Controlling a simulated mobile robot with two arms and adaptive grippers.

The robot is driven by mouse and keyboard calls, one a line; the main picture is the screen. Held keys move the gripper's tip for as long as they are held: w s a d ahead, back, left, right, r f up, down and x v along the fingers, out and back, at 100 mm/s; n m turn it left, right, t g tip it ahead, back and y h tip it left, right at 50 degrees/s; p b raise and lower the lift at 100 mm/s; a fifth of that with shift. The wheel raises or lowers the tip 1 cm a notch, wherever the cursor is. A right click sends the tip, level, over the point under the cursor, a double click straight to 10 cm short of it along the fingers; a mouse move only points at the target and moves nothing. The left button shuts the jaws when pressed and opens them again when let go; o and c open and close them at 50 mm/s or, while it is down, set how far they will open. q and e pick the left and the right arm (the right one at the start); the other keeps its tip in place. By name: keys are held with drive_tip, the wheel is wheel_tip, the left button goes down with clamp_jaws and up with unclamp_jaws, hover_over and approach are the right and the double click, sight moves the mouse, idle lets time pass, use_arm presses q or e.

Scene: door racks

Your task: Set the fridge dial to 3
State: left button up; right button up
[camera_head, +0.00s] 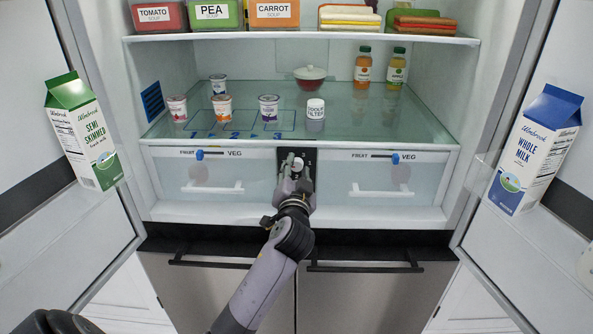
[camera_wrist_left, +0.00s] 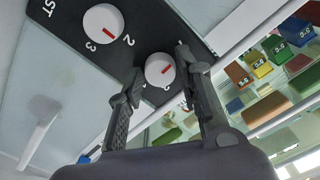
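The dial panel (camera_head: 312,160) is a black strip between the two drawers at the middle of the fridge. In the left wrist view it carries two round white dials with red marks. One dial (camera_wrist_left: 103,25) has the printed numbers 3 and 2 beside it. The other dial (camera_wrist_left: 160,70) sits between the fingertips of my left gripper (camera_wrist_left: 160,77). The fingers are apart, one on each side of this dial, and I see no clear contact. In the head view my left gripper (camera_head: 294,182) covers much of the panel. My right gripper is not in view.
Clear drawers (camera_head: 203,178) with white handles flank the panel. Open doors stand on both sides, with a green milk carton (camera_head: 85,135) left and a blue one (camera_head: 533,150) right.

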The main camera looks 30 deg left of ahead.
use_arm(q)
clamp_jaws()
